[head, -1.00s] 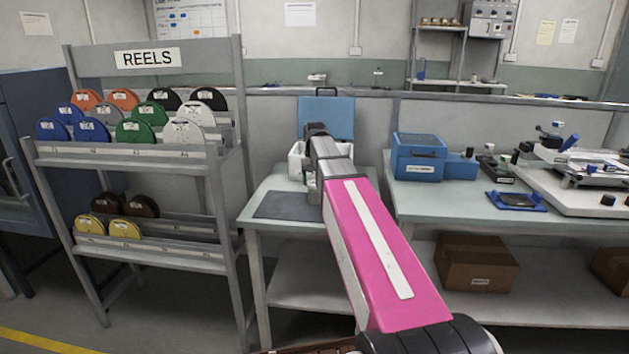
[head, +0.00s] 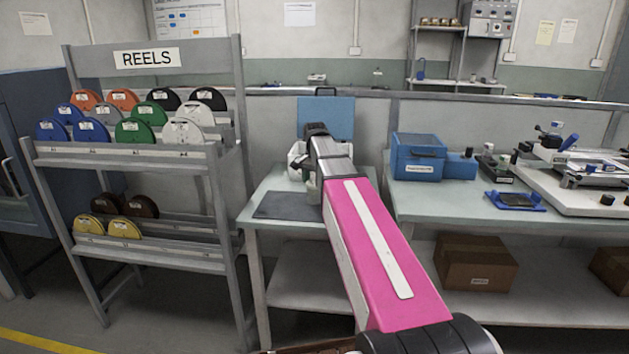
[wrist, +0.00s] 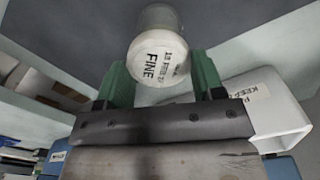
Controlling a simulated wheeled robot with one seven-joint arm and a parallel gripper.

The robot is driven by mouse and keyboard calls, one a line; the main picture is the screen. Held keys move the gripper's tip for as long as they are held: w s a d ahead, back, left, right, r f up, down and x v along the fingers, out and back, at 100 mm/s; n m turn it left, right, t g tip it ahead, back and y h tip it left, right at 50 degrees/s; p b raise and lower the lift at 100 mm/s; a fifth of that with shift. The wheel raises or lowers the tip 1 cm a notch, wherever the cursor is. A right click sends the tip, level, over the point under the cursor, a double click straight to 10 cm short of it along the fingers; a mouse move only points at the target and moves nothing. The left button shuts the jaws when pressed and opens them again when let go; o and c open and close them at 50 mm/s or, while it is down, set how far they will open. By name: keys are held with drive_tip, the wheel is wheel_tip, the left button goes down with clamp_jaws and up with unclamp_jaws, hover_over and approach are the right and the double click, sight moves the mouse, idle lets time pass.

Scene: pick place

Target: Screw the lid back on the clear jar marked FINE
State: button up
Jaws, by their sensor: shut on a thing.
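A pale, whitish cylinder marked FINE (wrist: 158,58) sits between the two green fingers of my gripper (wrist: 160,80) in the wrist view. The fingers lie along its two sides and are shut on it. Its lettered round end faces the camera. In the head view my gripper (head: 312,186) is small and partly hidden by my arm, above the right part of the small table.
The small table (head: 262,188) carries a dark mat (head: 285,206) and a white bin (head: 295,158) with a blue panel (head: 338,108) behind. The bin's lettered white wall (wrist: 262,92) is close beside the right finger. A blue box (head: 418,165) stands on the right bench.

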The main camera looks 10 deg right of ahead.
drive_tip(key=shift+m, duration=0.5)
drive_tip(key=shift+m, duration=2)
drive_tip(key=o, duration=1)
drive_tip(key=shift+c, duration=0.2)
drive_tip(key=shift+c, duration=1.2)
drive_tip(key=shift+r, duration=0.1)
drive_tip(key=shift+r, duration=1.1)
